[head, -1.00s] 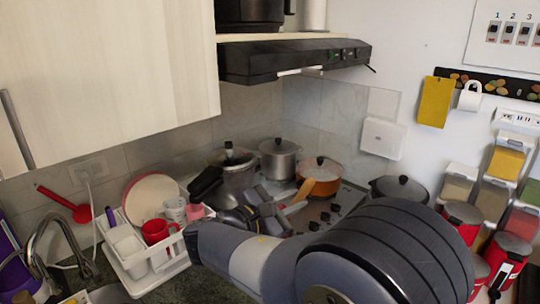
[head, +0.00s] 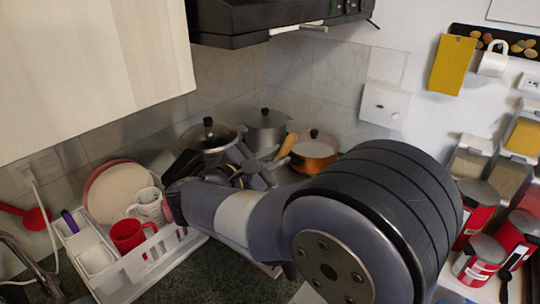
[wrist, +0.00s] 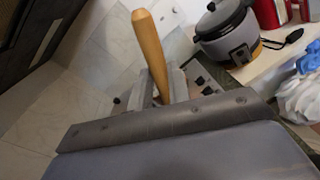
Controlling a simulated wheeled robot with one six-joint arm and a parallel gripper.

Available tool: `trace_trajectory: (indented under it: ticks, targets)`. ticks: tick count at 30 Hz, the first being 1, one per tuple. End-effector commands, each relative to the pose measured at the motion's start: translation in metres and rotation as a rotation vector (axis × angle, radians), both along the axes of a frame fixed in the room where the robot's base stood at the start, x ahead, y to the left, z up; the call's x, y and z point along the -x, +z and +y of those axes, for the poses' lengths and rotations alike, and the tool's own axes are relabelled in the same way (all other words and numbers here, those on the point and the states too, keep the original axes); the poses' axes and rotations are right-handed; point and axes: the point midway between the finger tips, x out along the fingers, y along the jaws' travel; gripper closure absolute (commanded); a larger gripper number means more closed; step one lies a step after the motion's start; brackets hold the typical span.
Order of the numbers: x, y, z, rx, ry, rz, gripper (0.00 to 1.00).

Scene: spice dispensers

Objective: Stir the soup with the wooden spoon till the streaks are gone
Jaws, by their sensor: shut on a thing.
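My gripper (wrist: 162,88) is shut on the wooden spoon, whose tan handle (wrist: 150,48) stands up from between the fingers in the wrist view. In the head view a short piece of the spoon (head: 288,144) shows just beyond my gripper (head: 262,168), in front of the orange pot (head: 315,158). The rest of the spoon is hidden. The orange pot has a pale top with a dark knob. No soup or streaks can be seen in any view.
A lidded steel pot (head: 208,138) and another pot (head: 266,130) stand behind my gripper. A white dish rack (head: 135,262) with cups and plates is at left. The black hood (head: 245,22) hangs above. A rice cooker (wrist: 228,38) shows in the wrist view.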

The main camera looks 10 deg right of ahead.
Motion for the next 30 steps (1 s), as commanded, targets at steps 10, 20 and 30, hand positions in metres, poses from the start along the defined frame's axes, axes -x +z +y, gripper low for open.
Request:
trace_trajectory:
  ticks: [10, 20, 30]
  targets:
    - [0.020, -0.024, -0.020, 0.000, 0.000, 0.000, 1.00]
    - [0.008, -0.054, -0.008, 0.001, 0.000, 0.002, 1.00]
    - [-0.003, -0.084, 0.003, 0.001, 0.000, 0.001, 1.00]
